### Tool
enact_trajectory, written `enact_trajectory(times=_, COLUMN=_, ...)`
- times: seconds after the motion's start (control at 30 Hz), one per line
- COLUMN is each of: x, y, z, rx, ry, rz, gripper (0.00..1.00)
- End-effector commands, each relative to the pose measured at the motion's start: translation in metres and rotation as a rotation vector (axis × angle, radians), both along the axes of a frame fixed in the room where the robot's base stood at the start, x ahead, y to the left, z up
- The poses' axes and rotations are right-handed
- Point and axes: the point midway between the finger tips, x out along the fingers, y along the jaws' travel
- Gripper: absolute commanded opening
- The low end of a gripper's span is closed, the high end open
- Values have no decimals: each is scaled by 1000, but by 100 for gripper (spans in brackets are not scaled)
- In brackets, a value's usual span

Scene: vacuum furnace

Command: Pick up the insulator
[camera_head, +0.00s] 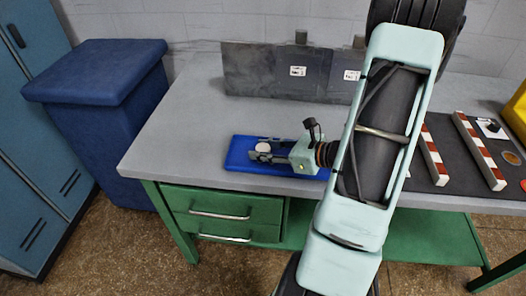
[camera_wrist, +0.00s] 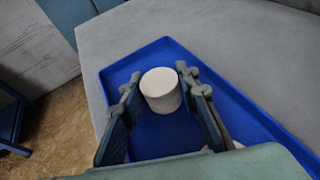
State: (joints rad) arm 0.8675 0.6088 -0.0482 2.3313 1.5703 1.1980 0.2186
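The insulator (camera_wrist: 161,90) is a short white cylinder standing upright on a blue tray (camera_wrist: 122,70), on the grey table. In the head view the insulator (camera_head: 263,147) shows as a small white top beside my gripper (camera_head: 258,154). In the wrist view my gripper (camera_wrist: 155,88) is open, with one fingertip on each side of the insulator. Small gaps show between the fingertips and the insulator's sides. The tray in the head view (camera_head: 238,165) is partly hidden by my gripper and arm.
A grey upright panel (camera_head: 265,72) stands at the table's back. Red and white striped bars (camera_head: 480,150) lie on a dark mat to the right. A blue bin (camera_head: 105,110) stands left of the table. The table's left part (camera_head: 185,125) is clear.

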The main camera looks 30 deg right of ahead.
Motion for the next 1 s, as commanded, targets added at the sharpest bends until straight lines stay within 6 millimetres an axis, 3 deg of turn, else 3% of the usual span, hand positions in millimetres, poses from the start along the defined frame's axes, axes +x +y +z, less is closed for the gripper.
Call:
enact_trajectory(times=0.2, x=0, y=0, z=0, rx=1, ry=-1, rz=0, gripper=2)
enact_trajectory(times=0.63, x=0, y=0, z=11, rx=-2, ry=-3, rz=0, gripper=2)
enact_trajectory(times=0.8, x=0, y=0, z=35, rx=-3, ry=-3, rz=1, gripper=2)
enact_trajectory(times=1.0, x=-34, y=-19, z=80, rx=-6, ry=-4, rz=-5, gripper=2)
